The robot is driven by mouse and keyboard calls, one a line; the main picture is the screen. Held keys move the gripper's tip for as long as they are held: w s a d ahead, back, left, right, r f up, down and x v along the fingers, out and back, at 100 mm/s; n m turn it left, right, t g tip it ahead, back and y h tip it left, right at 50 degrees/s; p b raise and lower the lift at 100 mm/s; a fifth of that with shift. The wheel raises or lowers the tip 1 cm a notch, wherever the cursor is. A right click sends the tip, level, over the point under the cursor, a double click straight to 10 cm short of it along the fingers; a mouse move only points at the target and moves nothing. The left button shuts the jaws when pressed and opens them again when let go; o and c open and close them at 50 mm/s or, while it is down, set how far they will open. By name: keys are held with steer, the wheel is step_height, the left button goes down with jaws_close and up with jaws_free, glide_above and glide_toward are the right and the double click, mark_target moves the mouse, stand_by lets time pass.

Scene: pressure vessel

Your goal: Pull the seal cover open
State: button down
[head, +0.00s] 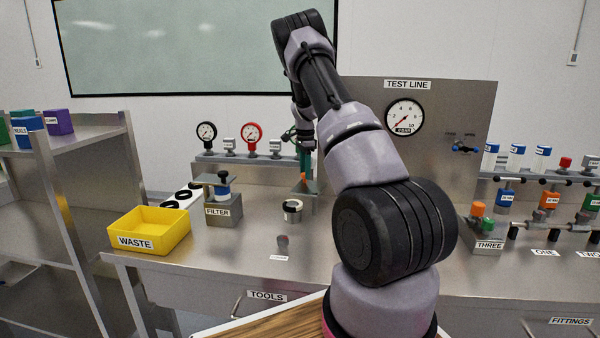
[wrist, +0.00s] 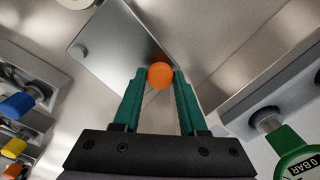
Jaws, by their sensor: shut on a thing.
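The seal cover is a flat metal plate (wrist: 118,42) with an orange knob (wrist: 160,75) at one corner in the wrist view. A round pin sits near its opposite corner. My gripper (wrist: 159,82) has its two green fingers on either side of the orange knob, shut on it. In the head view the orange knob (head: 303,177) and the grey cover plate (head: 307,187) show on the bench left of my arm. My gripper's green fingers (head: 304,160) reach down there, partly hidden by my arm. What lies under the cover is hidden.
A metal ring piece (head: 292,211) stands in front of the cover. The filter block (head: 222,208) and yellow waste bin (head: 150,230) are to the left. Gauges (head: 251,132) line the back. In the wrist view, a green gauge (wrist: 299,158) is close at right.

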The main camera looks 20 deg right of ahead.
steer(key=shift+d+m, duration=0.45)
steer(key=shift+m, duration=0.05)
steer(key=shift+c, duration=2.3)
jaws_free()
steer(key=shift+r, duration=0.1)
step_height(320, 180, up, 11)
steer(key=shift+f, duration=0.2)
